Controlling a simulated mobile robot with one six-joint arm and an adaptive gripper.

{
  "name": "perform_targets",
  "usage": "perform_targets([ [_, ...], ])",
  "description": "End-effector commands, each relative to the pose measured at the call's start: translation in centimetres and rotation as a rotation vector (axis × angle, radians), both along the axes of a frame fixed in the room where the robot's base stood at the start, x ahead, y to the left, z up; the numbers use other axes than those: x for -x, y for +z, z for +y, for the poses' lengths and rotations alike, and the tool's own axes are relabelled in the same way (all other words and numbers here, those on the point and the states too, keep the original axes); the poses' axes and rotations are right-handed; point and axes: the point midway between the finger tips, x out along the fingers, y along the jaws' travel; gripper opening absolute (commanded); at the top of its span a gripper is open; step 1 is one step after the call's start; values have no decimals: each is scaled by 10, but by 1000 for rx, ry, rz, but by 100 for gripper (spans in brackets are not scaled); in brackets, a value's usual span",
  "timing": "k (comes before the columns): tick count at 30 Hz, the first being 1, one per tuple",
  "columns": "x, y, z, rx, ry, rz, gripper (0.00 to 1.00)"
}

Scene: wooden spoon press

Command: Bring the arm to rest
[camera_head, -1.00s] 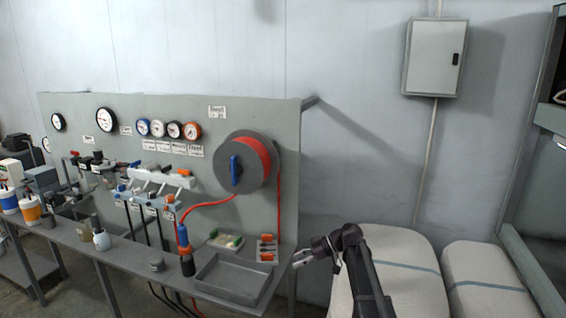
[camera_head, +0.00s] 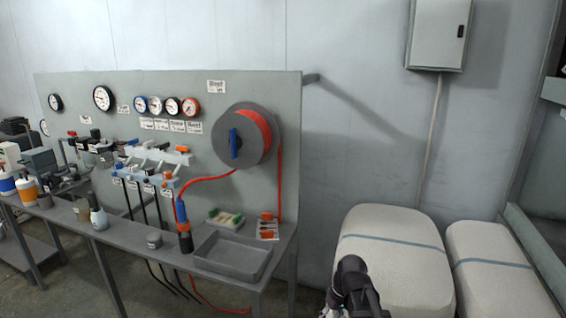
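My arm shows at the bottom of the head view, right of the bench, in front of the white bales. Its dark wrist joint is raised. Only a small light part of my gripper (camera_head: 325,312) shows at the bottom edge, left of the wrist. The rest is cut off or hidden, so I cannot tell if its fingers are open or shut. Nothing is seen held. It is apart from the bench in the picture.
The grey bench (camera_head: 110,235) carries a shallow grey tray (camera_head: 232,256) near its right end. A gauge panel (camera_head: 330,77) with a hose reel (camera_head: 262,150) stands behind. White bales (camera_head: 395,245) lie right. A wall cabinet (camera_head: 438,35) hangs above.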

Motion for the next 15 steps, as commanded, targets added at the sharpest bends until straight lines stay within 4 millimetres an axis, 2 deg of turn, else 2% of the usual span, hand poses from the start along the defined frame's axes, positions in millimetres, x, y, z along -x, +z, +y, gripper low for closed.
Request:
perform_targets([
  [1,11,-7,-4,30,-38,7,57],
  [3,18,-11,-10,70,-89,16,57],
  [15,52,-26,-35,231,-311,25,57],
])
